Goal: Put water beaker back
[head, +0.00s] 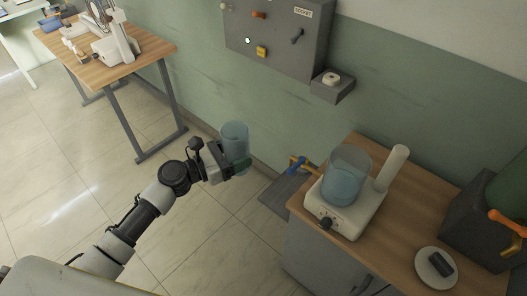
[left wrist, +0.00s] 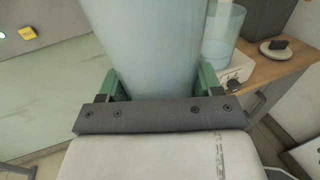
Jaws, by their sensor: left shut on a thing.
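A tall clear bluish beaker (head: 235,134) is held upright in my left gripper (head: 238,166), over the floor to the left of the wooden bench. The left wrist view shows the beaker (left wrist: 145,45) large and close, with the green fingers of the gripper (left wrist: 159,84) on either side of it. Its base is hidden there. A second, wider clear beaker (head: 348,160) with bluish liquid stands on a white hotplate stirrer (head: 345,215) on the bench. It also shows in the left wrist view (left wrist: 223,27). My right gripper is not in view.
The wooden bench (head: 392,240) has a round white dish (head: 436,268) with a dark block and a dark box (head: 482,225) at right. A blue-handled tap (head: 297,166) sits by its left edge. A grey wall panel (head: 275,38) hangs behind. Another table (head: 150,48) stands far left.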

